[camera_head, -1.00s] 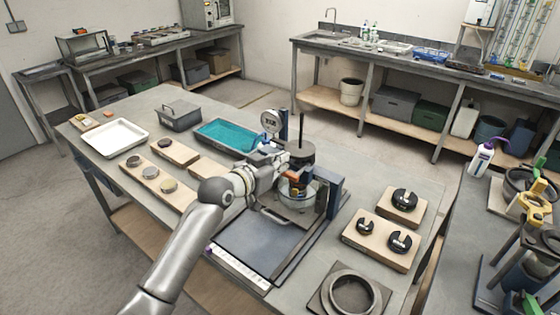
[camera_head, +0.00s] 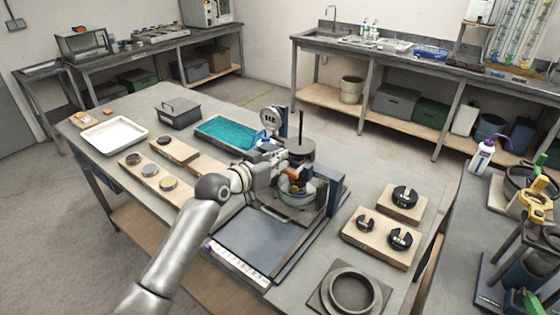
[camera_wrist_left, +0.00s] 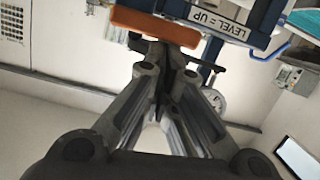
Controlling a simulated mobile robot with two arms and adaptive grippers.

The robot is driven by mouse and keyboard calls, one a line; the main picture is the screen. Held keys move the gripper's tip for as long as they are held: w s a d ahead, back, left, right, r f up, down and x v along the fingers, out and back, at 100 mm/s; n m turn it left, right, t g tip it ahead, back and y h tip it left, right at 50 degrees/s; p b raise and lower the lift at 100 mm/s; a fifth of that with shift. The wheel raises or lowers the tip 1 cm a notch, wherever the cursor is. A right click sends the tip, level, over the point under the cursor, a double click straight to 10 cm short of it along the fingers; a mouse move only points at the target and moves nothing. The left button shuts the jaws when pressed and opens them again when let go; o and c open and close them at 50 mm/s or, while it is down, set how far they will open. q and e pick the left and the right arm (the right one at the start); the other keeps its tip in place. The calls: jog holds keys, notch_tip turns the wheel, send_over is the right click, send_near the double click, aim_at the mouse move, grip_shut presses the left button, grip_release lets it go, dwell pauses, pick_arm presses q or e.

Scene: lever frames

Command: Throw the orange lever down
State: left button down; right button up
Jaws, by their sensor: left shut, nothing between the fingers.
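The orange lever (camera_head: 291,173) is on the apparatus with the blue frame (camera_head: 326,190), near the middle of the bench. It is small in the head view and partly hidden by my left gripper (camera_head: 279,167). My right gripper is not in view.
A dial gauge (camera_head: 269,117) and a dark round weight (camera_head: 301,149) stand by the lever. Wooden blocks with slotted weights (camera_head: 379,254) lie to the right, a ring (camera_head: 352,290) in front. A teal-filled tray (camera_head: 228,132) and white tray (camera_head: 114,134) are to the left.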

pick_arm(q)
jog(key=shift+w+a+f+n+b, duration=0.1)
jog(key=shift+a+f+n+b, duration=0.05)
jog(key=shift+f+n+b, duration=0.2)
notch_tip(320, 180, down, 7)
jog(key=n+h+b, duration=0.4)
jog(key=n+b, duration=0.5)
jog(key=n, duration=0.4)
jog(key=shift+n+g+h+b, duration=0.3)
jog(key=shift+n+b, duration=0.05)
dwell(0.7)
